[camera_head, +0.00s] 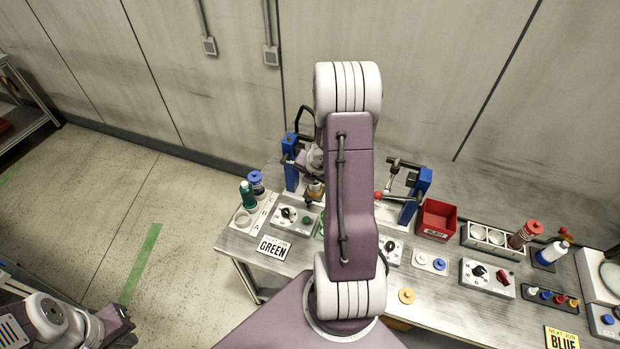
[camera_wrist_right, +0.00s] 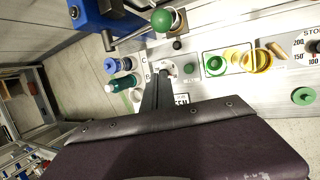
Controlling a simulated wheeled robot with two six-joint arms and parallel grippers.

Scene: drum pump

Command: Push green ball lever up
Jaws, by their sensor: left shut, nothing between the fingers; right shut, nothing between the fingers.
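The green ball (camera_wrist_right: 166,20) shows at the top of the right wrist view, on the end of a metal lever rod (camera_wrist_right: 130,38) beside a blue stand (camera_wrist_right: 98,14). My right gripper (camera_wrist_right: 160,72) is shut and empty, its narrow dark fingers pointing up the picture. The fingertips appear below the ball in that view with a visible gap; depth is hard to judge. In the head view my right arm covers the middle of the bench, and I cannot make out the green ball there. A blue pump stand (camera_head: 291,165) shows left of the arm. My left gripper (camera_head: 118,325) is at the lower left, away from the bench.
A second blue stand (camera_head: 416,195) with a red-ball lever (camera_head: 379,195) is right of my arm. A GREEN sign (camera_head: 272,247), bottles (camera_head: 247,195) and a knob box (camera_head: 295,218) are at left. A red bin (camera_head: 437,219) and more control boxes (camera_head: 488,276) fill the right.

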